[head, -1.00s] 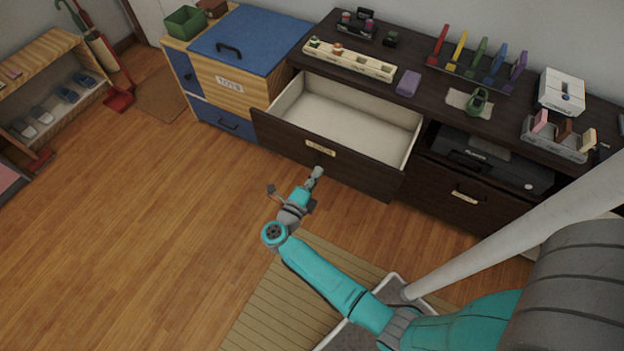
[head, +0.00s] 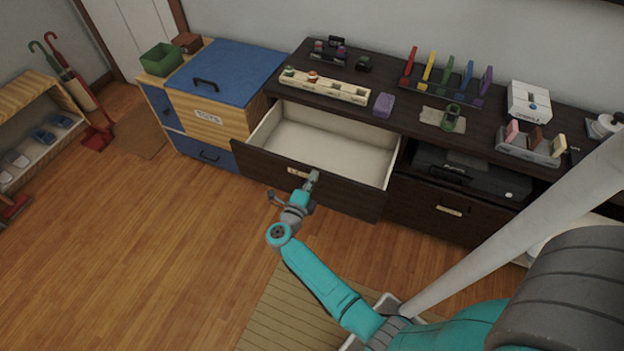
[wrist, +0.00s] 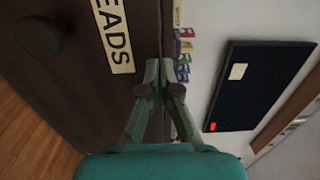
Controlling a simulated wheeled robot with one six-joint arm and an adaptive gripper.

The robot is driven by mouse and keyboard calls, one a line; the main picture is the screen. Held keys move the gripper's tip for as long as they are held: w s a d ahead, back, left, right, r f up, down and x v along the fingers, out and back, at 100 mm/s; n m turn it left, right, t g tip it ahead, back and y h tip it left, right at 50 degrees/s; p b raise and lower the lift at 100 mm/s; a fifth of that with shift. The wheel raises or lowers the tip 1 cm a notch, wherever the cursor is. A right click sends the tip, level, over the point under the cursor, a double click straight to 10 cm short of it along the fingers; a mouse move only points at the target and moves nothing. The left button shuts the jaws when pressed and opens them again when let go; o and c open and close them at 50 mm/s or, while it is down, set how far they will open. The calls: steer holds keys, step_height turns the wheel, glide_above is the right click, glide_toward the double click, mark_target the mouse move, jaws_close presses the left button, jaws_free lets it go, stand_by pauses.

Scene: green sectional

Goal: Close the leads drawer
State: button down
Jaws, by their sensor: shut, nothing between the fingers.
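The leads drawer (head: 348,194) is pulled well out of the dark cabinet, with its pale, empty inside showing in the head view. Its label is partly hidden by my gripper in the head view; the wrist view shows the drawer front (wrist: 85,85) close up with a cream label (wrist: 115,35) ending in "EADS" and a dark round knob (wrist: 38,38). My gripper (head: 313,177) is shut and empty at the drawer front, near the label. In the wrist view its fingertips (wrist: 163,72) are by the panel's edge; I cannot tell whether they touch it.
The dark cabinet top (head: 400,120) carries blocks, colored upright pieces and white boxes. A labelled lower drawer (head: 440,208) is at right, under a black device (head: 470,178). A blue-lidded toy chest (head: 225,75) stands at left. The wooden floor (head: 170,250) at left is clear.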

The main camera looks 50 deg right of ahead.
steer(key=x, duration=2.3)
steer(key=shift+f, duration=0.1)
